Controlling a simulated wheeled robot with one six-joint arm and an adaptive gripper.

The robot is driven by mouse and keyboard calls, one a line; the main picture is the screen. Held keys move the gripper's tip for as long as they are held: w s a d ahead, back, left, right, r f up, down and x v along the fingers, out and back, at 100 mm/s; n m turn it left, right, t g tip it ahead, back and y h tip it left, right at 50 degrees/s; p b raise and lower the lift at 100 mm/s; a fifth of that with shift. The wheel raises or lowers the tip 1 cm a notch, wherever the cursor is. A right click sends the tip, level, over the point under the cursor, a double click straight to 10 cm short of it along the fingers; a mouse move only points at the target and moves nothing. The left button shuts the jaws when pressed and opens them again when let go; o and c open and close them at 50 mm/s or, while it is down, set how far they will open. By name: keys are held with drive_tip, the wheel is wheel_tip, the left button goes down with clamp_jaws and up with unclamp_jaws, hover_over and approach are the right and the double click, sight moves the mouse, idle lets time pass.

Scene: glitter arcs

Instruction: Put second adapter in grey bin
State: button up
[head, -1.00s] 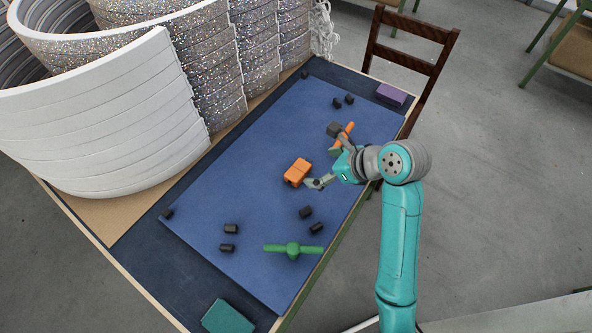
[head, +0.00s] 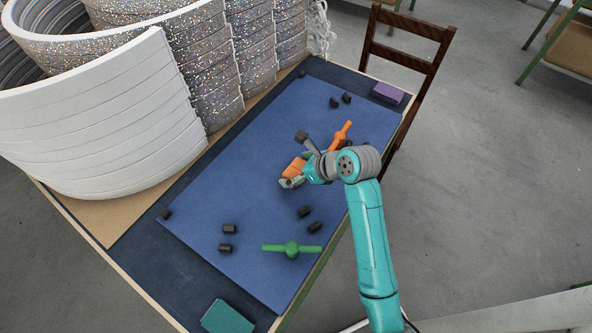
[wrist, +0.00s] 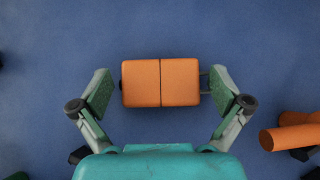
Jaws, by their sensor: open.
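An orange two-part block (head: 296,166) with a dark seam and dark ends lies on the blue mat; it is likely an adapter, but I cannot tell which one is the second. It also shows in the wrist view (wrist: 160,82). My gripper (wrist: 160,88) is open above it, with one green-padded finger on each side. The left finger stands apart from the block; the right one is close to its dark end clip. In the head view my gripper (head: 291,183) partly covers the block. I see no grey bin in either view.
An orange winged piece (head: 342,134) lies close behind my gripper. A green winged piece (head: 291,249) and several small black cylinders (head: 229,229) are spread over the mat (head: 200,200). A purple block (head: 387,93), teal block (head: 228,316) and tall glittery arcs (head: 190,60) stand around it.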

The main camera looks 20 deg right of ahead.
sight(296, 169)
drive_tip(key=c, duration=1.3)
drive_tip(key=shift+o, duration=0.2)
wheel_tip(296, 169, up, 10)
drive_tip(key=shift+r, duration=0.1)
